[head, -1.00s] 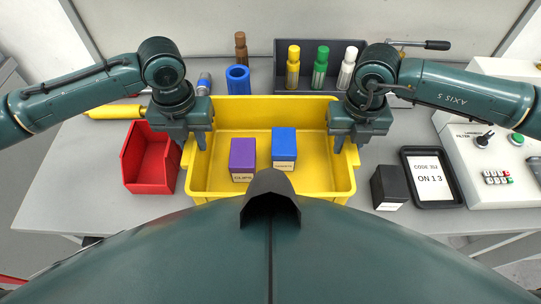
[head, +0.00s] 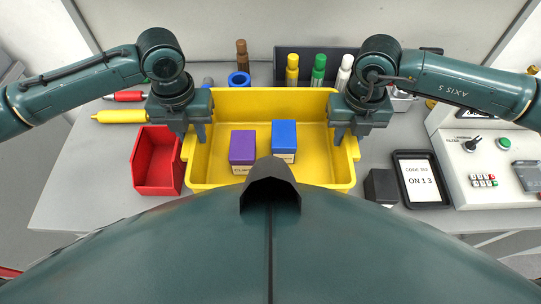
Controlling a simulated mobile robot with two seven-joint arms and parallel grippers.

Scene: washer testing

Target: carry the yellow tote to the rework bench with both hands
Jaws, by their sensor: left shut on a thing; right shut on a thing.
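The yellow tote (head: 270,181) is in the middle of the head view, level and apparently above the grey bench top. A purple box (head: 243,145) and a blue box (head: 284,137) stand inside it. My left gripper (head: 196,134) is shut on the tote's left side. My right gripper (head: 347,134) is shut on its right side. The fingertips are partly hidden by the gripper bodies and rim. My own body hides part of the tote's near side.
A red bin (head: 157,178) stands left of the tote. A black box (head: 380,187), a framed sign (head: 420,180) and a control box (head: 487,165) stand to the right. Behind are a blue cup (head: 238,80) and several coloured bottles, including a green one (head: 318,71).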

